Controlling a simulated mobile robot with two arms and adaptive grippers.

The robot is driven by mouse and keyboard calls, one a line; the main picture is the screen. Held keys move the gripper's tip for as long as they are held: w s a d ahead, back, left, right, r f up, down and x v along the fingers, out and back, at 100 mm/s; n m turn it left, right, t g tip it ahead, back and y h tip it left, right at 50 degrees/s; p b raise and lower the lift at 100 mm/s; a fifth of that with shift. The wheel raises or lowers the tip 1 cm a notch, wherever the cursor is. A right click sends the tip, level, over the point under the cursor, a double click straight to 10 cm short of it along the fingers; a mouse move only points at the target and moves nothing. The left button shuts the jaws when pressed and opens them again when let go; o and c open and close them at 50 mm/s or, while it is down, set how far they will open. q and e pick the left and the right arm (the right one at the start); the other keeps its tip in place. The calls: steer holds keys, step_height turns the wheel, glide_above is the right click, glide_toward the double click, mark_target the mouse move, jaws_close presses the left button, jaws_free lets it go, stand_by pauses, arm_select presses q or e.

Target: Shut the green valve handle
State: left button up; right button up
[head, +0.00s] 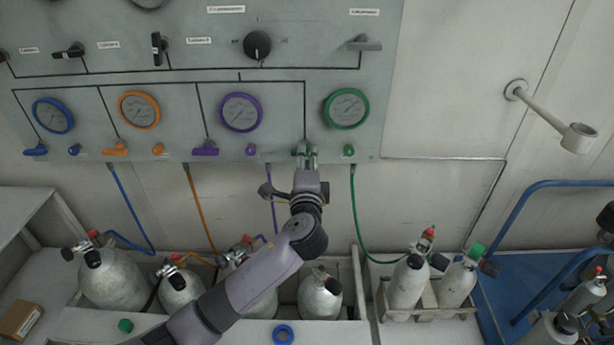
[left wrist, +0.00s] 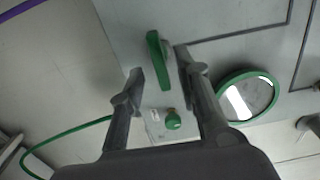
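The green valve handle (left wrist: 157,58) shows in the left wrist view as a long narrow lever on the grey panel. In the head view it is mostly hidden behind my left gripper (head: 306,152) at the panel's lower edge. My left gripper is open, and in the left wrist view its two fingertips (left wrist: 160,68) stand on either side of the handle's line. I cannot tell whether a finger touches it. My right gripper is not in view.
A green-rimmed gauge (head: 346,108) and a small green knob (head: 349,150) sit right of my gripper. A purple handle (head: 205,148) is to the left. A green hose (head: 356,215) hangs from the panel. Gas cylinders (head: 319,297) stand below.

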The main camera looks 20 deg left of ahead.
arm_select(q)
steer(key=v, duration=0.9)
